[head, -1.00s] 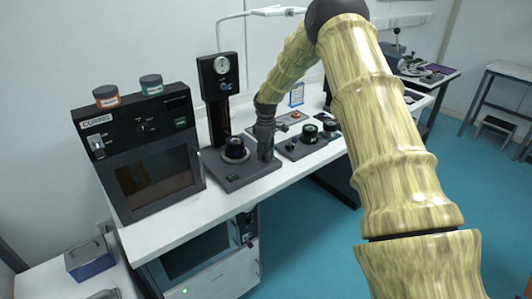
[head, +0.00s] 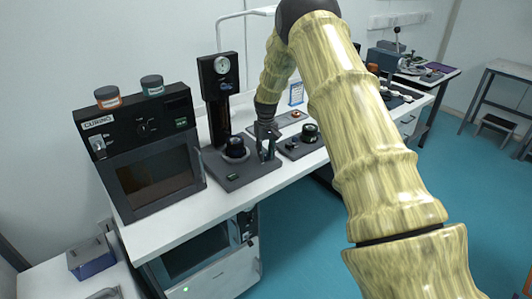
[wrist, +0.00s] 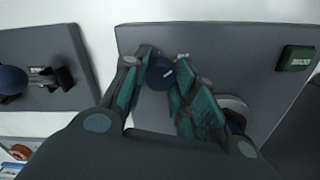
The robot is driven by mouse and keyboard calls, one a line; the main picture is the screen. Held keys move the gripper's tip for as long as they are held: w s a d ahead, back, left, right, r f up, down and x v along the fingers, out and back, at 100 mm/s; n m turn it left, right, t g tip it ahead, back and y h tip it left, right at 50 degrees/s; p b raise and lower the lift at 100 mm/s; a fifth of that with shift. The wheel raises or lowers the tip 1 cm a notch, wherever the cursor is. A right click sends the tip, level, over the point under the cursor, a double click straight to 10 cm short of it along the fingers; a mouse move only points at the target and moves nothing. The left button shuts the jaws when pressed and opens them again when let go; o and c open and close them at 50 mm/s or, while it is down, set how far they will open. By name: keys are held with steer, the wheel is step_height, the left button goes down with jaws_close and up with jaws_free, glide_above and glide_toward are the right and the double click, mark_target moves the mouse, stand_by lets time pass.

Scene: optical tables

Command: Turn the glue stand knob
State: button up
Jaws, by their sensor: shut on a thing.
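The glue stand is a dark grey base (head: 224,170) with a tall black column (head: 217,92) and a round gauge on top, on the white bench in the head view. Its base also fills much of the wrist view (wrist: 265,30). A small dark blue round knob (wrist: 160,72) with a pale mark sits near one end of the base. My gripper (wrist: 163,84) is over the base, with its green-padded fingers on both sides of the knob, shut on it. In the head view my gripper (head: 268,148) hides the knob.
A dark cup (head: 236,147) in a pale ring stands on the base beside my gripper. Another grey base (head: 300,146) with a black round part is close on the right. The black curing oven (head: 152,180) stands left of the stand.

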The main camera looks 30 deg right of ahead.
mark_target(266, 154)
steer(key=shift+w+d+r+m, duration=0.1)
steer(key=shift+r+m, duration=0.05)
steer(key=shift+m, duration=0.45)
steer(key=o, duration=0.8)
steer(key=shift+o, duration=1.3)
step_height(266, 154, up, 12)
